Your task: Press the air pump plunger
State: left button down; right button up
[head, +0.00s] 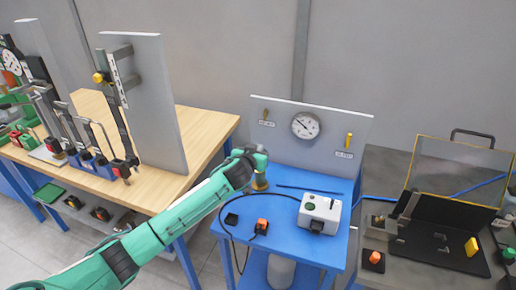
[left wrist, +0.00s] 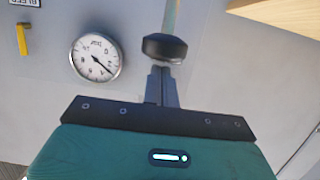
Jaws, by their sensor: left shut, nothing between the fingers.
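The air pump stands at the back left of the blue cart, and its brass-coloured body (head: 260,182) shows just below my left gripper (head: 258,162). In the left wrist view, the plunger's round black knob (left wrist: 165,47) is right at the tips of my shut, empty left fingers (left wrist: 162,82). A thin rod (left wrist: 169,16) runs on from the knob, away from the fingers. The fingertips look touching or very close to the knob; I cannot tell which. In the head view the gripper hides the knob. My right gripper is in neither view.
A dial gauge (head: 305,125) sits on the grey panel behind the pump, beside a yellow tag (head: 348,141). A white box (head: 320,213) and an orange-topped button (head: 262,226) stand on the blue cart (head: 285,240). A wooden bench (head: 200,135) is at left.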

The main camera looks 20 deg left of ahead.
pick_arm(q)
jog(key=shift+f, duration=0.15)
